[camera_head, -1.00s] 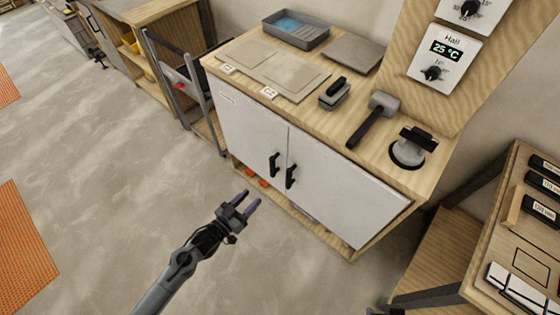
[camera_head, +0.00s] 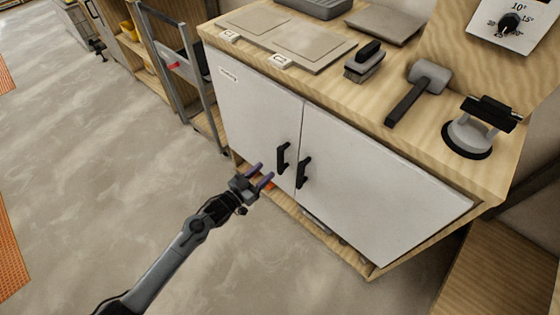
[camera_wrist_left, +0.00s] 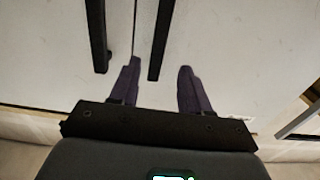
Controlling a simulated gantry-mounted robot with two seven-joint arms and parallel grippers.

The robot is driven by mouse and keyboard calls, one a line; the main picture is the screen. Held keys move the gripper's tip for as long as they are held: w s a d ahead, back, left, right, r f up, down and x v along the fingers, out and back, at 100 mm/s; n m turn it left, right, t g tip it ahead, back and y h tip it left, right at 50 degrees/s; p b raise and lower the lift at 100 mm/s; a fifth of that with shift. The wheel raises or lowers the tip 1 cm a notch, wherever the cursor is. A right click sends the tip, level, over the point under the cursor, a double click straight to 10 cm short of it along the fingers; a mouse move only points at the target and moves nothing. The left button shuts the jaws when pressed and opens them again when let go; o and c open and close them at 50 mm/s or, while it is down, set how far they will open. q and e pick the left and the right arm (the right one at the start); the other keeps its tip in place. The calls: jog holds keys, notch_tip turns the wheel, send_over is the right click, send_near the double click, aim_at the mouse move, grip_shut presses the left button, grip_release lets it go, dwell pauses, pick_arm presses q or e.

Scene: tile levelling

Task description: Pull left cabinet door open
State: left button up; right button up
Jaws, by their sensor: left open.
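The left cabinet door (camera_head: 254,102) is white and looks closed, flush beside the right door (camera_head: 370,180). Its black bar handle (camera_head: 282,158) stands upright near the seam, beside the right door's black handle (camera_head: 303,172). My left gripper (camera_head: 261,173) is open and empty, with purple fingers pointing at the doors, a little below and left of the left handle in the head view. In the left wrist view both handles hang from the top; the right-hand one (camera_wrist_left: 160,40) lines up between the fingers, the other (camera_wrist_left: 97,36) is left of them. Contact cannot be seen. My right gripper is not in view.
A grey metal frame (camera_head: 185,75) stands left of the cabinet. The floor (camera_head: 110,170) in front is clear.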

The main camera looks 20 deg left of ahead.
aim_at(278, 160)
pick_arm(q)
jog(key=b+x, duration=0.3)
jog(key=x, duration=0.4)
jog(key=shift+w+d+f+b, duration=0.2)
jog(key=shift+w+b, duration=0.05)
jog(key=shift+b, duration=0.1)
jog(key=shift+w+d+r, duration=0.1)
jog(key=shift+w+d, duration=0.2)
jog(key=shift+w, duration=0.2)
grip_shut()
